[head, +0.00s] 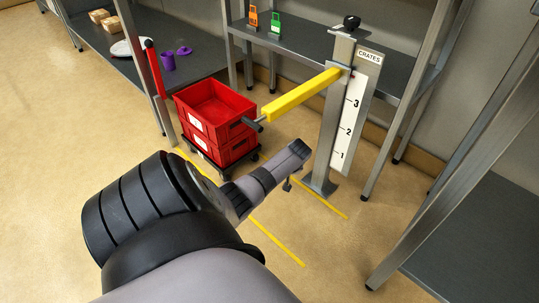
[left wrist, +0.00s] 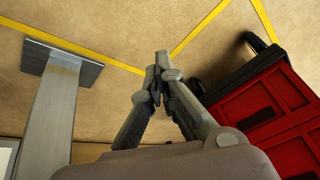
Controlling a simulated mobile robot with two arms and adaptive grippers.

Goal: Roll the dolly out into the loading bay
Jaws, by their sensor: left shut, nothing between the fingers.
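Two red crates (head: 213,112) are stacked on a low black dolly (head: 228,168) standing on the floor by the shelving. In the left wrist view the crates (left wrist: 285,110) fill the right side. A yellow barrier arm (head: 300,95) reaches from a grey post marked CRATES, and its dark-handled free end (head: 255,124) is close to the crates' right side. My left gripper (head: 288,184) is low between the crates and the post, apart from the barrier in the head view. In the left wrist view its fingertips (left wrist: 157,60) are together and empty. My right gripper is out of view.
The grey post (head: 327,140) has a floor plate and a white scale numbered 1 to 3. Yellow lines (head: 275,240) mark the floor. Shelving stands behind and right. Open floor lies at the left.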

